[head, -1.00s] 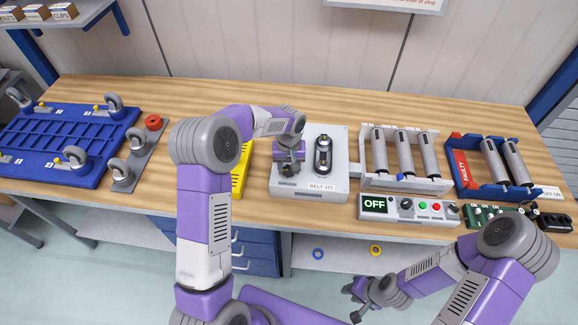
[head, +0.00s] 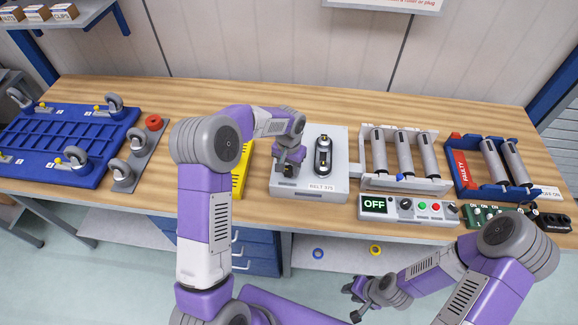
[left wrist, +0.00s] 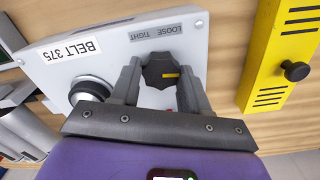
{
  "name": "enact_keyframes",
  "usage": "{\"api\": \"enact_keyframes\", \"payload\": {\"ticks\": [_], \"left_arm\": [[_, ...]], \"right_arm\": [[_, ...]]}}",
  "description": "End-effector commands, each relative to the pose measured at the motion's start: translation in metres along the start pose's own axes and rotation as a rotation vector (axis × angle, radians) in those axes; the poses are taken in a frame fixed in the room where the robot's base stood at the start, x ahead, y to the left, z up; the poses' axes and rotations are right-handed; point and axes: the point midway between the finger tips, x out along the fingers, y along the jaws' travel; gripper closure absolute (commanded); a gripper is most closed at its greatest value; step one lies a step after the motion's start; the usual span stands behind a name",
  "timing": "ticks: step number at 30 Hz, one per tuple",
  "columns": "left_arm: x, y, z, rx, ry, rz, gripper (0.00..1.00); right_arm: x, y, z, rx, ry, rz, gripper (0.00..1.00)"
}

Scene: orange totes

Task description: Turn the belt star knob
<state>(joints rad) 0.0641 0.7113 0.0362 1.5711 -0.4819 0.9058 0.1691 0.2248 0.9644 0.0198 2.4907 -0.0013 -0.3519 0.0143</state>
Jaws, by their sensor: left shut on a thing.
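The belt star knob (left wrist: 162,72) is dark with a yellow mark. It sits on the light grey belt unit (head: 335,190), below a LOOSE TIGHT label (left wrist: 156,32) in the left wrist view. My left gripper (left wrist: 162,85) is shut on the knob, a finger on each side. In the head view my left gripper (head: 289,165) hides the knob.
A yellow slotted block (head: 240,172) lies left of the unit, and a blue caster frame (head: 65,140) further left. A roller rack (head: 405,183) and a control box reading OFF (head: 405,208) are to the right. Bare wood shows behind the unit.

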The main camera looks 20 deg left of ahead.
Motion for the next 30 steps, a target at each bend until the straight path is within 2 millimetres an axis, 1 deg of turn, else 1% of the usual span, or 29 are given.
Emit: {"api": "enact_keyframes", "payload": {"ticks": [9,18,24,30], "left_arm": [[-0.0012,-0.0006,0.0000,0.301,0.001,-0.001,0.85],[-0.0012,-0.0003,0.0001,0.544,0.001,0.000,0.85],[-0.0010,-0.0008,0.0001,0.655,0.001,-0.001,0.85],[-0.0009,-0.0008,0.0000,0.718,0.002,-0.001,0.85]], "right_arm": [[-0.0043,-0.0016,0.0002,0.000,0.000,0.000,0.68],[-0.0079,-0.0029,0.0004,0.000,0.000,0.000,0.68],[-0.0095,-0.0035,0.0004,0.000,0.000,0.000,0.68],[-0.0103,-0.0038,0.0005,0.000,0.000,0.000,0.68]]}}
